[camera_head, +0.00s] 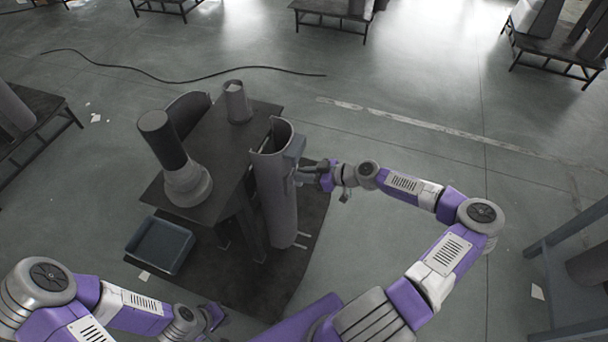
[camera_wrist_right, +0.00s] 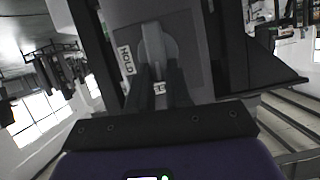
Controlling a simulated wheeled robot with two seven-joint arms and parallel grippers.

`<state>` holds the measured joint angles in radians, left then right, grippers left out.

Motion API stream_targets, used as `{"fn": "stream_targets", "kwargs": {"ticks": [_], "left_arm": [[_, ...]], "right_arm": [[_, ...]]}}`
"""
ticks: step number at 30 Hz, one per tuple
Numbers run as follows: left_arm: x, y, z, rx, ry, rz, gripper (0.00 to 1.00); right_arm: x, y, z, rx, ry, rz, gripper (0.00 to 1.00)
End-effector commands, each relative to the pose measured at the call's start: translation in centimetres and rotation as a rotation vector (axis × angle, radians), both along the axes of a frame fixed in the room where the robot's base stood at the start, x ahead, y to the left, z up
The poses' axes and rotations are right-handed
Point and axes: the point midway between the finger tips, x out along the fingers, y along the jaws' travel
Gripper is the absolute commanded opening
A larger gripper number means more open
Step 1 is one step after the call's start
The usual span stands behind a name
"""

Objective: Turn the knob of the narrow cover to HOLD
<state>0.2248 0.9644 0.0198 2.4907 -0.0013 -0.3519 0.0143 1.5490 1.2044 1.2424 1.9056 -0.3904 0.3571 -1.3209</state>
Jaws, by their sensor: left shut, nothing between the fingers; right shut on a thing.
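A tall, grey, curved cover (camera_head: 276,195) stands upright at the right side of the dark table; I take it for the narrow cover. A box (camera_head: 295,150) sits on its right side near the top. In the right wrist view, a grey knob (camera_wrist_right: 156,45) sits on a dark plate. A HOLD label (camera_wrist_right: 126,60) is left of the knob, and a second, partly hidden label (camera_wrist_right: 159,88) is below it. The knob's bar looks roughly upright in that view. My right gripper (camera_head: 312,174) is shut on the knob. My left gripper (camera_head: 214,314) is shut and empty, low at the front.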

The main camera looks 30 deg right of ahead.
Motion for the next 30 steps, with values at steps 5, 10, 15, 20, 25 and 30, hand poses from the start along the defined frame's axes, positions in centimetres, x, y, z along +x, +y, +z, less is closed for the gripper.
{"fn": "stream_targets", "kwargs": {"ticks": [5,10,15,20,25,30], "left_arm": [[0.0,0.0,0.1,0.0,0.0,0.0,0.0],[0.0,0.0,0.0,0.0,0.0,0.0,0.0],[0.0,0.0,-0.1,0.0,0.0,0.0,0.0],[0.0,0.0,-0.4,0.0,0.0,0.0,0.0],[0.0,0.0,-0.7,0.0,0.0,0.0,0.0],[0.0,0.0,-1.2,0.0,0.0,0.0,0.0]], "right_arm": [[0.3,-0.3,-0.1,0.091,0.077,0.0,0.0],[0.6,-0.6,-0.2,0.208,0.176,0.0,0.0],[0.9,-0.9,-0.5,0.331,0.282,0.0,0.0],[1.1,-1.2,-0.7,0.447,0.381,0.0,0.0],[1.3,-1.4,-1.0,0.57,0.486,0.002,0.0],[1.5,-1.6,-1.5,0.692,0.592,0.002,0.0]]}}
